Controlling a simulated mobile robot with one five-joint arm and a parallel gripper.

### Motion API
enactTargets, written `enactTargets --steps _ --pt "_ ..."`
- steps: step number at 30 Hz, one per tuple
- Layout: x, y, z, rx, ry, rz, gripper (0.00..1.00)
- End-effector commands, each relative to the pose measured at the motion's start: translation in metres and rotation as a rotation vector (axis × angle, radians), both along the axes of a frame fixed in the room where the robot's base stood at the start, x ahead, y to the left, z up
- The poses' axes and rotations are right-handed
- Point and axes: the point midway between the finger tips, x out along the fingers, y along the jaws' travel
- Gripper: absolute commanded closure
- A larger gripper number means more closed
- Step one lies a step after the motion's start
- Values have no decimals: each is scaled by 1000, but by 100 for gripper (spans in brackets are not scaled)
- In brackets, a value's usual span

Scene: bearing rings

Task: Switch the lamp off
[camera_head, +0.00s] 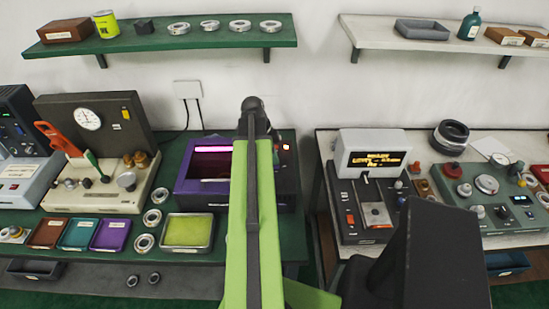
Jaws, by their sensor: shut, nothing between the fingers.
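A purple and black box (190,187) stands on the green bench, with a glowing pink-violet tube (212,149) along its back edge, which looks like the lamp and is lit. A small glowing orange spot (286,147) shows on the dark right part of the box. It may be a switch or an indicator; I cannot tell which. My green arm rises in front of the box and covers its middle. My gripper cannot be made out; it seems hidden behind the arm.
A yellow-green tray (188,245) and several bearing rings lie left of my arm. A press with a gauge (88,118) stands at the left. A device with a lit amber display (376,160) stands on the right bench. A green shelf (160,38) hangs above.

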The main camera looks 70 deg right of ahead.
Motion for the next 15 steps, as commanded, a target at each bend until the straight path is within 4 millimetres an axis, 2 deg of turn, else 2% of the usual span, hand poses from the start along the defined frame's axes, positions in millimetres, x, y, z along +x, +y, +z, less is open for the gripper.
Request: enactTargets --steps 1,10,15 --pt "1 -2 -6 0 0 0 100" --pt "0 1 -3 1 -2 0 100" --pt "-3 10 -2 4 -1 0 100"
